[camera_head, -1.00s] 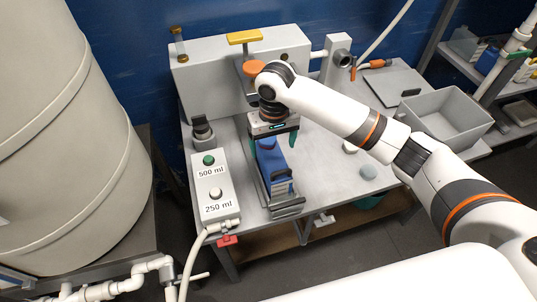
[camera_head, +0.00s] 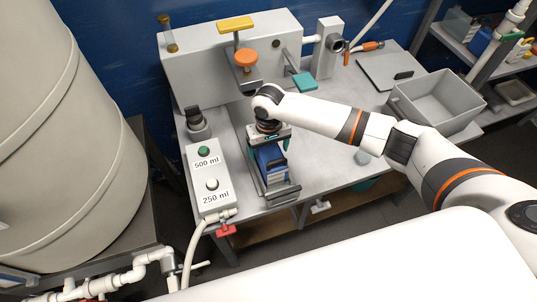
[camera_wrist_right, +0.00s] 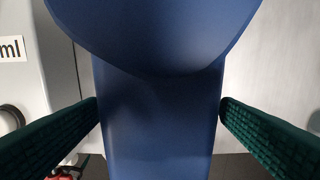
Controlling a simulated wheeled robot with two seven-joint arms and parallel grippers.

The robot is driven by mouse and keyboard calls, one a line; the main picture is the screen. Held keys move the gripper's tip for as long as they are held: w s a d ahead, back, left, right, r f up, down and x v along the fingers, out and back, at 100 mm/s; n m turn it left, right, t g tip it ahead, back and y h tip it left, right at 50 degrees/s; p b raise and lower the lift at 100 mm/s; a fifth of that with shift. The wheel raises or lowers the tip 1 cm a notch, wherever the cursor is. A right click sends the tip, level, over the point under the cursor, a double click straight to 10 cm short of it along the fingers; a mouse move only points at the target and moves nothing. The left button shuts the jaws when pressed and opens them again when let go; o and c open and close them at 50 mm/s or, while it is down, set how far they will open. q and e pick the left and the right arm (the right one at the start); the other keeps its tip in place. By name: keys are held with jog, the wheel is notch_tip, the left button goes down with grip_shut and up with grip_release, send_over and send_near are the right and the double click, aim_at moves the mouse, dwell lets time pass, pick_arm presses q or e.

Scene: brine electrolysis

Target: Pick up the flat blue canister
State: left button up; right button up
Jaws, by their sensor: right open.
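The flat blue canister (camera_head: 271,162) stands in a grey tray-like holder (camera_head: 283,193) on the table, to the right of the button box. My right gripper (camera_head: 268,145) is above it, pointing down, with its fingers at the canister's sides. In the right wrist view the blue canister (camera_wrist_right: 160,120) fills the middle. The open green fingers (camera_wrist_right: 160,115) stand on its left and right, close to its sides; I cannot tell whether they touch it. Part of the canister's top is hidden by the gripper in the head view. My left gripper is not in view.
The box with 500 ml and 250 ml buttons (camera_head: 209,178) is left of the canister. A grey machine (camera_head: 205,65) with an orange knob (camera_head: 245,58) stands behind. A grey bin (camera_head: 437,102) is at right. A teal block (camera_head: 305,82) lies near the machine.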

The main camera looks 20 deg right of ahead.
jog(key=shift+f, duration=0.75)
jog(key=c, duration=1.7)
jog(key=shift+w+r, duration=0.15)
jog(key=shift+c, duration=0.6)
